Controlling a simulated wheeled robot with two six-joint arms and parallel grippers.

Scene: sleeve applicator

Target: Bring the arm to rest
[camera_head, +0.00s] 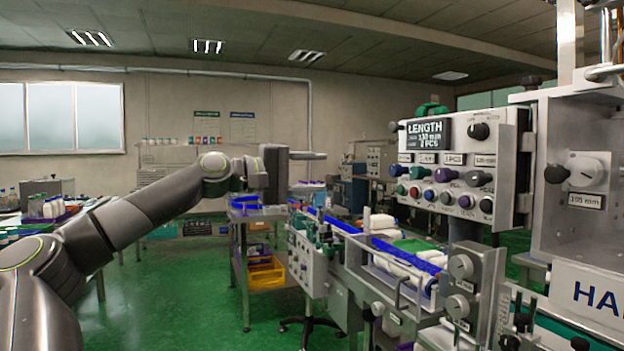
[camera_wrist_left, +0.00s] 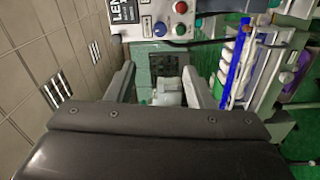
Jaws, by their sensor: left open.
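My left arm reaches in from the left in the camera_head view, raised and stretched toward the middle. Its gripper (camera_head: 308,155) is held in the air, left of the machine's control panel (camera_head: 458,165) and above the level of the conveyor. In the left wrist view the two fingers of my left gripper (camera_wrist_left: 160,82) stand apart with nothing between them; only background shows through the gap. The wrist view is tilted on its side. My right gripper is in neither view.
A conveyor with blue rails (camera_head: 345,228) and white bottles runs beside the machine on the right. A metal cart (camera_head: 240,262) with a yellow bin (camera_head: 266,273) stands beyond my arm. A table with bottles (camera_head: 50,207) is at left. Green floor (camera_head: 180,300) is open between them.

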